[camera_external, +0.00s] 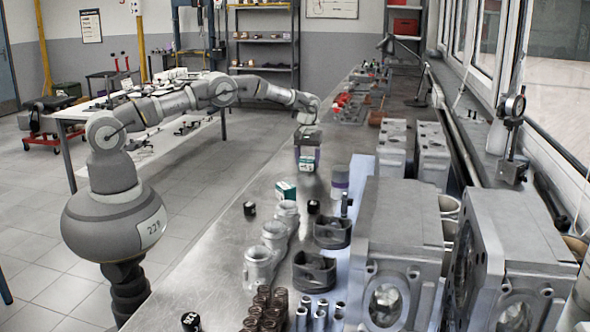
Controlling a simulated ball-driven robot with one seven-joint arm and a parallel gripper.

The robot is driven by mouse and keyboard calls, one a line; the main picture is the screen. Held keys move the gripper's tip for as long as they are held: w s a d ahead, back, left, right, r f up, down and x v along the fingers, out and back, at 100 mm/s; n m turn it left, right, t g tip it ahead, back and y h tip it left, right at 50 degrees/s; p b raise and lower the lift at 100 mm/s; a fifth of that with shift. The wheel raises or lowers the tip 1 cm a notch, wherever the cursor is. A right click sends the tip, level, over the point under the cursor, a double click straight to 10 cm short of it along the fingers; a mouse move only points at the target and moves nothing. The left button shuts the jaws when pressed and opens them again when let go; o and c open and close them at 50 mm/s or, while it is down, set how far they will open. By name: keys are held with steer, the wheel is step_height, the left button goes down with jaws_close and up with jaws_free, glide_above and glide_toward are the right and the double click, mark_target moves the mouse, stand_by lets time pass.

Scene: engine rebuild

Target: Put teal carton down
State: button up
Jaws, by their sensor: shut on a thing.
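My gripper (307,150) points down over the middle of the metal bench. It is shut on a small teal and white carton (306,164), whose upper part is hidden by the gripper. The carton is upright and close above or on the bench top; I cannot tell if it touches. A second teal and white carton (285,190) stands on the bench just nearer the camera and slightly left.
A purple and grey cylinder (340,182) stands to the right. Black caps (250,209), metal pipe fittings (273,236), dark piston-like parts (314,270) and large engine blocks (400,230) crowd the near bench. Bare bench top (262,187) lies left of the cartons.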

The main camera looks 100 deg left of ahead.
steer(key=shift+r, duration=0.15)
steer(key=o, duration=1)
steer(key=shift+o, duration=0.2)
